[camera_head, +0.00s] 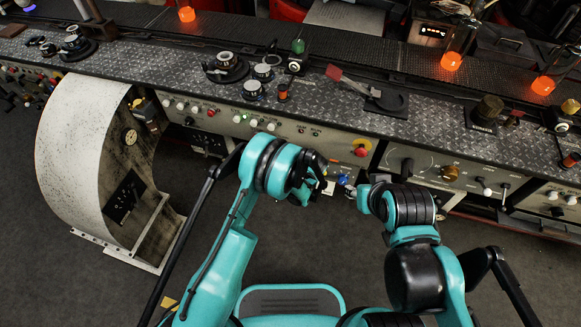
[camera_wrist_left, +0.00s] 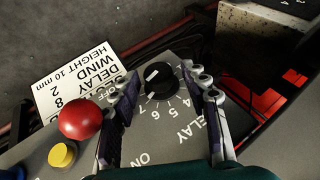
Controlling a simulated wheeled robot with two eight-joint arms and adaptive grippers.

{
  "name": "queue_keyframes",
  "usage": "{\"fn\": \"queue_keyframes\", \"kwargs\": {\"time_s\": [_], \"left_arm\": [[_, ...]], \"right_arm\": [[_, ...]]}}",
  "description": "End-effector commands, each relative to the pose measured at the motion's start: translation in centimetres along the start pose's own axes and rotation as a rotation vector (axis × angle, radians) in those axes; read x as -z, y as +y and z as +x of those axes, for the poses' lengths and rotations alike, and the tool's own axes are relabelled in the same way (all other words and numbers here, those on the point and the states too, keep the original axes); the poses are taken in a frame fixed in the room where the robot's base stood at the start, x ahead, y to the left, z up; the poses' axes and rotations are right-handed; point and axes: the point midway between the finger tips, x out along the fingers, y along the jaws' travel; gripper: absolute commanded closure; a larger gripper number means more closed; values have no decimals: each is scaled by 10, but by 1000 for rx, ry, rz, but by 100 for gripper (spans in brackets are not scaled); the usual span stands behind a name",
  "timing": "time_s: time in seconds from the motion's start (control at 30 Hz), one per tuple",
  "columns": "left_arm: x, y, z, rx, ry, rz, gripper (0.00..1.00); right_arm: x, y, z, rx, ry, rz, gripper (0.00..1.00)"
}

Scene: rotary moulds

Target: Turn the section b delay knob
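In the left wrist view, a black round knob (camera_wrist_left: 161,81) with a white pointer stands on a grey panel. Numbers, including 4, 5, 6 and 7, are printed around it, and "DELAY" is printed beside it. My left gripper (camera_wrist_left: 166,84) is open, with one finger on each side of the knob; I cannot tell whether they touch it. No section letter is readable. In the head view, my left gripper (camera_head: 318,178) is at the console front, and its arm hides the knob. My right gripper (camera_head: 352,191) is close beside it, too small and covered to read.
A red ball (camera_wrist_left: 80,120) and a yellow button (camera_wrist_left: 63,155) are close to the left finger in the wrist view. A white sign (camera_wrist_left: 75,85) lies beyond them. The console (camera_head: 300,117) carries other knobs and buttons. A large curved cover (camera_head: 75,130) stands at left.

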Motion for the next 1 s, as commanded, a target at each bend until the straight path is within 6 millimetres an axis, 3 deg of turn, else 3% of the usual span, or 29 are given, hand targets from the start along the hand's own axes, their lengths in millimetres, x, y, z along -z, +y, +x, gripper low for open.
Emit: {"fn": "queue_keyframes", "kwargs": {"time_s": [0.27,0.7,1.0], "left_arm": [[0,0,0,-51,0,-19,51],[-1,-11,3,-463,0,-196,51],[-2,-39,-61,-462,1,-189,51]], "right_arm": [[0,0,0,0,0,0,60],[0,0,0,0,0,0,60],[18,0,-25,0,0,0,60]]}}
